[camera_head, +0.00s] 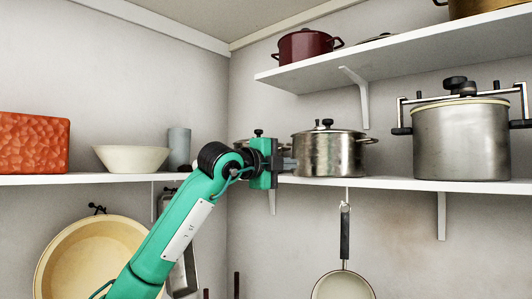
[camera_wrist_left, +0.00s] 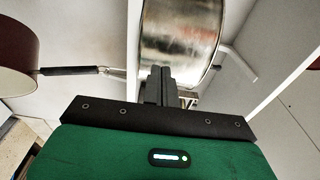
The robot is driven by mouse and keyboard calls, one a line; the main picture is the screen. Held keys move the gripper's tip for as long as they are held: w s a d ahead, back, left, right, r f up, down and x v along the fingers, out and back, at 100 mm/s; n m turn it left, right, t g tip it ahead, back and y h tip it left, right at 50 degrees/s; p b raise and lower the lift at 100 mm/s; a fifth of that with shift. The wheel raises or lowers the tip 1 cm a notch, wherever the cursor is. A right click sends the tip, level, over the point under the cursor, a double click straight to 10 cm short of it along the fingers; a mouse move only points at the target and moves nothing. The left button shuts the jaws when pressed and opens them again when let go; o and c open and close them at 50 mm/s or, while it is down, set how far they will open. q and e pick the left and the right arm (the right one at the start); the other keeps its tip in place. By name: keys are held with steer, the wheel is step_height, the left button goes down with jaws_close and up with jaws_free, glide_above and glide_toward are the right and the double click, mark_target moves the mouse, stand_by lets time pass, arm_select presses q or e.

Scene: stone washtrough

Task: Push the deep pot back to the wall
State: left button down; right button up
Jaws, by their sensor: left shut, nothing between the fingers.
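A steel pot (camera_head: 329,155) with a lid and dark knobs stands upright on the middle shelf, near the room corner. Its shiny side also fills the top of the left wrist view (camera_wrist_left: 180,35). My left gripper (camera_head: 289,164) is shut and empty, at the pot's left side in the head view. In the wrist view its closed fingertips (camera_wrist_left: 160,72) overlap the pot's lower edge; I cannot tell whether they touch it. A larger, taller steel pot (camera_head: 461,140) with a clamped lid stands further right on the same shelf. My right gripper is not in view.
The white shelf (camera_head: 400,184) carries both steel pots. Another lidded pot (camera_head: 243,144) is partly hidden behind my gripper. A pan (camera_head: 342,286) hangs below the shelf. An upper shelf (camera_head: 420,45) holds a dark red pot (camera_head: 305,46). A cream bowl (camera_head: 131,158) stands on the left shelf.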

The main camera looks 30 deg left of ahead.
mark_target(305, 164)
arm_select(q)
steer(key=shift+r+p+x, duration=0.2)
steer(key=shift+p+x, duration=0.4)
steer(key=shift+x, duration=0.55)
steer(key=shift+w+d+f+p, duration=0.1)
steer(key=shift+w+p, duration=0.1)
steer(key=shift+w, duration=0.15)
steer(key=shift+w+d+f+p, duration=0.1)
steer(key=shift+w+f+p, duration=0.1)
steer(key=shift+w, duration=0.2)
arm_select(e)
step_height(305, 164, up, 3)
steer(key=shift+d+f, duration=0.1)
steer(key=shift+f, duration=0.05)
arm_select(q)
steer(key=shift+w, duration=0.3)
steer(key=b+x, duration=0.1)
steer(key=x, duration=0.4)
steer(key=shift+d, duration=0.15)
steer(key=shift+r, duration=0.1)
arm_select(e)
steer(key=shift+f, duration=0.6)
